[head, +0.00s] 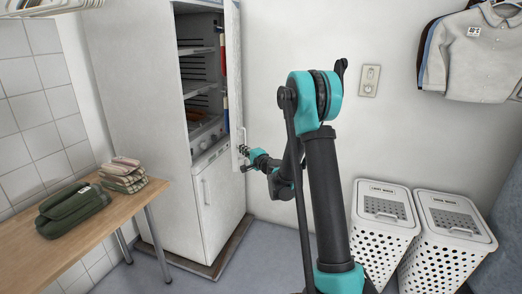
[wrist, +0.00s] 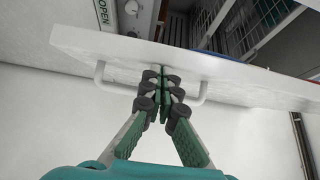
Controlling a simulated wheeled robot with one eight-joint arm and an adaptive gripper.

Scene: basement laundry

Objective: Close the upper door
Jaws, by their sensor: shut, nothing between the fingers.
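The white fridge-freezer (head: 135,110) stands against the back wall. Its upper door (head: 233,70) is wide open and shows nearly edge-on, with the shelves inside exposed. In the wrist view the door (wrist: 110,52) is a white slab across the picture, with a white bar handle (wrist: 118,86) on its face. My gripper (head: 242,150) is at the door's lower part by the handle. In the wrist view my gripper (wrist: 163,76) is shut and empty, its fingers crossing in front of the handle bar and the tips close to the door. I cannot tell whether they touch it.
The lower door (head: 218,195) is closed. A wooden table (head: 95,225) with a green case (head: 73,208) and folded cloths (head: 123,175) stands left. Two white laundry baskets (head: 383,225) (head: 445,245) stand right. Floor (head: 255,265) is clear before the fridge.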

